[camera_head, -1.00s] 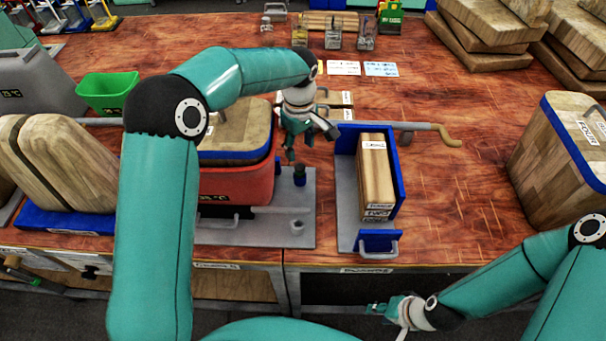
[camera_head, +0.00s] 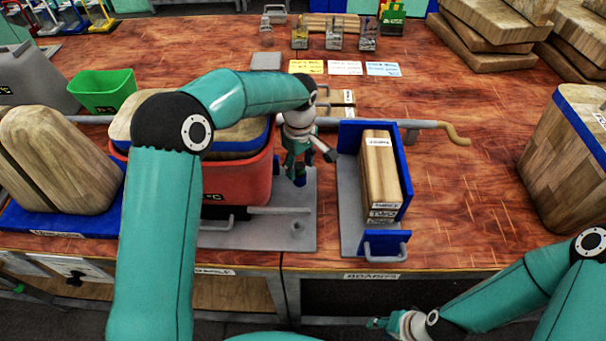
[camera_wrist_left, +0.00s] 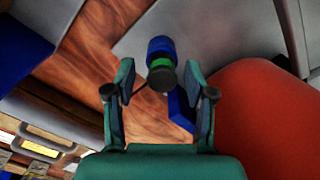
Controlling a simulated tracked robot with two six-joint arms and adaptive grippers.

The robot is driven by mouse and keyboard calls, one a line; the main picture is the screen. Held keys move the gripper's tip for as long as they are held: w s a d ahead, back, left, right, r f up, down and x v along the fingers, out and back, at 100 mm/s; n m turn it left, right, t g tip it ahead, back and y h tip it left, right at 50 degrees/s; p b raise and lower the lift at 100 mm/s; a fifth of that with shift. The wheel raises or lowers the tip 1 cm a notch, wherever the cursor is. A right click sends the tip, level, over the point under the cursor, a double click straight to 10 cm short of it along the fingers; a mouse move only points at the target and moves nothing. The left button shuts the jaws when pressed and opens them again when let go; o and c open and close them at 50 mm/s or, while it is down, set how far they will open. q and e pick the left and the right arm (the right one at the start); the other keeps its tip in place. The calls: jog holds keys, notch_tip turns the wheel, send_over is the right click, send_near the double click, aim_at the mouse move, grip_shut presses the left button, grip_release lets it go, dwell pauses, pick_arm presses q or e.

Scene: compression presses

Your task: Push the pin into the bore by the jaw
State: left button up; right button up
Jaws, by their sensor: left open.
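The pin (camera_head: 299,181) is a short upright cylinder with blue and green bands, standing on the grey plate (camera_head: 270,240) beside the red box (camera_head: 238,180). My left gripper (camera_head: 297,170) is just above the pin and hides its upper part. In the left wrist view the pin (camera_wrist_left: 161,64) shows between and beyond the two spread fingers (camera_wrist_left: 160,85), which appear clear of it. A small round bore (camera_head: 296,229) is in the plate, nearer the front edge than the pin. My right gripper (camera_head: 382,323) hangs low in front of the table; its fingers are too small to judge.
A blue-walled holder (camera_head: 402,170) with upright wooden boards (camera_head: 379,170) stands close to the right of my left gripper. A metal bar with handle (camera_head: 235,219) lies on the plate. A green bin (camera_head: 103,92) is at the left. Bare tabletop (camera_head: 460,205) lies right of the holder.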

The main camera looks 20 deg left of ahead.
pick_arm(q)
grip_shut()
jog(key=shift+s+r+p, duration=0.1)
jog(key=shift+r+p, duration=1.3)
jog(key=shift+r, duration=0.8)
dwell(0.3)
jog(key=shift+r+p, duration=1.3)
jog(key=shift+r, duration=0.65)
